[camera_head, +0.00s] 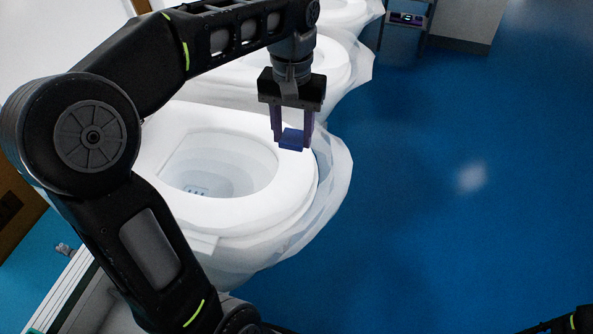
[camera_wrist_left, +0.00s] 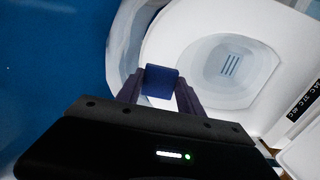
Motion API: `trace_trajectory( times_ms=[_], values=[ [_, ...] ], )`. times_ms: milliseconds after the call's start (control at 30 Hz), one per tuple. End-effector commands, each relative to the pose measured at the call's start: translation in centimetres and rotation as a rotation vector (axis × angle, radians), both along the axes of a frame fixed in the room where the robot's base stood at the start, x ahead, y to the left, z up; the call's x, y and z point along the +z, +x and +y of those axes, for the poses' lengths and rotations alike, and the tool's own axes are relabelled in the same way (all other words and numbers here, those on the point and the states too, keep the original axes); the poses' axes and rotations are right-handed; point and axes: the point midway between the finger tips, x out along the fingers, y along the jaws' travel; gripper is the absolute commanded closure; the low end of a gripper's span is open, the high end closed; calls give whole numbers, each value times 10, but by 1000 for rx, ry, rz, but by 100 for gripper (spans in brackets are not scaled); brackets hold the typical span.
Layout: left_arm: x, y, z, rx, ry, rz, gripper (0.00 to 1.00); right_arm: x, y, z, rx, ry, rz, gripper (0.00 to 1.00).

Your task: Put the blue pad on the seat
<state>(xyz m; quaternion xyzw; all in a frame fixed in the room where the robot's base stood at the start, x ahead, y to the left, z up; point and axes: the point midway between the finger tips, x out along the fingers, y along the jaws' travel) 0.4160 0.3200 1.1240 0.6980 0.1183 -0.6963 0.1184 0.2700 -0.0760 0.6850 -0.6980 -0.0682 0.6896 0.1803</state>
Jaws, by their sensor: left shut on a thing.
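The blue pad (camera_head: 291,139) is a small block between the fingertips of my left gripper (camera_head: 292,132), which is shut on it. In the head view the pad shows over the right part of the white toilet seat (camera_head: 240,213). I cannot tell whether it touches the seat. In the left wrist view the pad (camera_wrist_left: 160,82) is between the fingers, in front of the seat's rim (camera_wrist_left: 162,40). My right gripper is not in view; only a bit of the right arm shows at the lower right corner.
More white toilets (camera_head: 335,62) stand in a row behind, wrapped in clear film. A dark device (camera_head: 406,18) sits on a grey stand at the top. The blue floor (camera_head: 450,230) on the right is clear.

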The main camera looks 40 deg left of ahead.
Motion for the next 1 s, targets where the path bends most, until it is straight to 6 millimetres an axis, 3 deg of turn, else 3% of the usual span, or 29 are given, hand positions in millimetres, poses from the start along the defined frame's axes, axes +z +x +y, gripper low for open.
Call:
trace_trajectory(
  times_ms=[133, 300, 333, 500, 867, 1000],
  values=[
    [-10, 0, 0, 0, 0, 0, 93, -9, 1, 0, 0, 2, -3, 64],
    [-37, 0, 0, -1, 0, 1, 93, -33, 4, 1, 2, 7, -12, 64],
    [-37, -1, 0, 0, 0, 4, 93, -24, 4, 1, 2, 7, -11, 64],
    [-60, 0, 0, -1, -1, 3, 93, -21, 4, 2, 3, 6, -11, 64],
    [-64, 0, 0, 0, 0, 1, 93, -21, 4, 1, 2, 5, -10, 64],
    [-80, 0, 0, 0, 0, 4, 93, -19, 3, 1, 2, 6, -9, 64]
  ],
)
